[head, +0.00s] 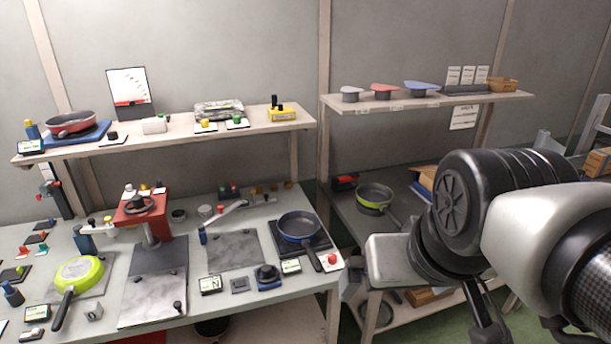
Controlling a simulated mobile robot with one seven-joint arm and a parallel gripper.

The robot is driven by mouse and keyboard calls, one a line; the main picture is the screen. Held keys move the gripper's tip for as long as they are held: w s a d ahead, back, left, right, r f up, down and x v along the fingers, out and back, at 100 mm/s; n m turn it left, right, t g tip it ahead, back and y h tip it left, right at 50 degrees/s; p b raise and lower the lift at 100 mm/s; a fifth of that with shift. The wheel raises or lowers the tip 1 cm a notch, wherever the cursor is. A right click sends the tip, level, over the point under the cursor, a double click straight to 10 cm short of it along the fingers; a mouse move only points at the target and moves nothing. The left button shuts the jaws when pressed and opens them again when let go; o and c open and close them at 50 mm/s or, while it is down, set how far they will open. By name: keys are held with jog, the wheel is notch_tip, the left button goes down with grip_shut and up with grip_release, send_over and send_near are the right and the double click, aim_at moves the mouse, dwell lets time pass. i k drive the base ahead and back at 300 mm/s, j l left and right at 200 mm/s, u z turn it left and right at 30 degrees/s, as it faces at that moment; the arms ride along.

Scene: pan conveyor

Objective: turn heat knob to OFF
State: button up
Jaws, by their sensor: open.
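A round black knob on a blue base (267,276) sits near the front edge of the grey worktable. It looks like the heat knob, in front of a dark hot plate (318,246) that carries a blue-rimmed pan (299,228). Its pointer setting is too small to read. My gripper (350,282) is at the end of my arm, right of the knob and apart from it, by the table's right front corner. It is open and seems empty; its fingers are small and partly unclear.
A red button (332,258) stands between the knob and my gripper. A red press (147,210) and green pan (78,273) are at left. A shelf (170,130) hangs above.

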aim_at(331, 258)
jog(key=i+j+z, duration=0.1)
jog(key=i, duration=0.3)
jog(key=i+j+z, duration=0.1)
jog(key=i, duration=0.3)
jog(key=j+z, duration=0.25)
jog(key=z, duration=0.15)
